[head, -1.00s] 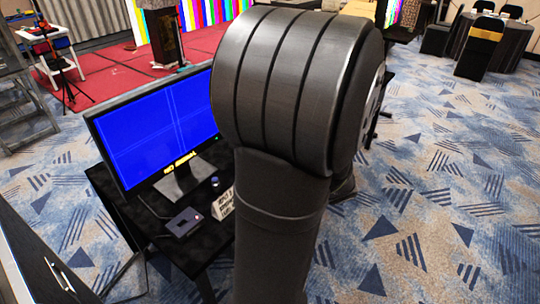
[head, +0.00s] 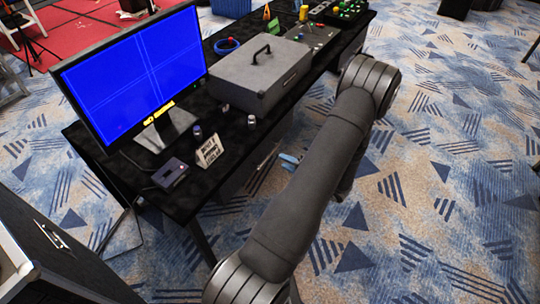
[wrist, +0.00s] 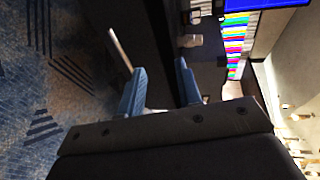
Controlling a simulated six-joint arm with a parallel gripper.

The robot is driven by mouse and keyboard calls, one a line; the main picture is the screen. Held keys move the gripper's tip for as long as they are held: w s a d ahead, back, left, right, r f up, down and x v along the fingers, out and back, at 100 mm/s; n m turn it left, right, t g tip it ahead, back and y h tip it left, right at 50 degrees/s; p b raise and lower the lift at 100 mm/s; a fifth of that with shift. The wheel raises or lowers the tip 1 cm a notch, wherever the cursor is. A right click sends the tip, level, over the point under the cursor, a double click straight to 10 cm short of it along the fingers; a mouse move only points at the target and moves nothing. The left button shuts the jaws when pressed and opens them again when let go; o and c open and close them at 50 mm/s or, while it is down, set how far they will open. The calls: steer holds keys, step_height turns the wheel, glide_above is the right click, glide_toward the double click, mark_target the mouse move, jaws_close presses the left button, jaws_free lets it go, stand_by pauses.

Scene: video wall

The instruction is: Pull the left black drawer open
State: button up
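A dark drawer front (head: 238,168) shows under the black table in the head view, partly hidden by my arm. A pale bar handle (head: 267,157) is on it. In the wrist view, the pale bar handle (wrist: 120,48) lies beyond the fingers, close to the tip of the left one; I cannot tell if they touch. My gripper (wrist: 160,74) is open, its two blue fingers apart with nothing seen between them. In the head view, my gripper (head: 288,160) is mostly hidden behind my arm, with some blue showing beside the handle.
The black table (head: 215,118) carries a monitor (head: 135,75), a grey case (head: 262,72), a small sign (head: 209,151) and a dark box (head: 170,174). A black cabinet with a handle (head: 52,234) stands at the lower left. Patterned carpet at the right is clear.

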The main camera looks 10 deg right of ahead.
steer(key=s+d+f+m+t+h, duration=0.1)
steer(key=d+f+m+t+h, duration=0.15)
steer(key=f, duration=0.65)
glide_toward(270, 154)
steer(key=x, duration=1)
steer(key=shift+f, duration=0.3)
steer(key=shift+c, duration=0.4)
jaws_close()
